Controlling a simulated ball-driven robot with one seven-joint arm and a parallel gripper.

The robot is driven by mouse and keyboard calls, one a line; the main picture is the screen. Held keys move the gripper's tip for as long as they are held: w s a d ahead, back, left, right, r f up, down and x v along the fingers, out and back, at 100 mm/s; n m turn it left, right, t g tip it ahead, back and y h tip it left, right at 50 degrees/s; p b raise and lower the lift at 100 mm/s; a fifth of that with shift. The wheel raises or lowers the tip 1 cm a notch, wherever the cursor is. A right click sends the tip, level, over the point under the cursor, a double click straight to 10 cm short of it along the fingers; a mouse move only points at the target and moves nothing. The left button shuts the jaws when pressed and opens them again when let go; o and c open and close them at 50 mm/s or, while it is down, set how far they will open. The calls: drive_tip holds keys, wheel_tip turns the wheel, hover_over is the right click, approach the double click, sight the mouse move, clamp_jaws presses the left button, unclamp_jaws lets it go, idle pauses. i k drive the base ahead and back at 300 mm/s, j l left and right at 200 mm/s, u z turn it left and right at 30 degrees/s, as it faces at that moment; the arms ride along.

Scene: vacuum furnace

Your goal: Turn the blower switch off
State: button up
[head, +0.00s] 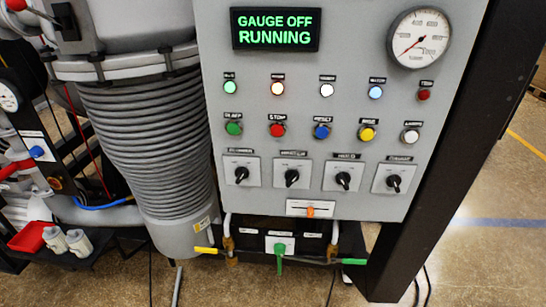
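A grey control panel (300,120) fills the middle of the head view. Along its lower part is a row of several black rotary switches on pale square plates. The leftmost switch (241,174) has a small label above it that seems to read "BLOWER", though the print is too blurred to be sure. Its black knob is turned a little off upright; which position it marks is too small to read. A display (275,29) at the panel top reads "GAUGE OFF RUNNING" in green. My gripper is not in view.
Other rotary switches (292,177) sit close to its right, with coloured buttons (277,130) and lamps above. A round gauge (418,38) is at upper right. Below are pipes with a green-handled valve (280,262). A ribbed grey bellows (150,140) stands left; floor is open at right.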

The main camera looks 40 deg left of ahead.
sight(241, 173)
drive_tip(key=k+j+u, duration=0.1)
drive_tip(key=u, duration=1)
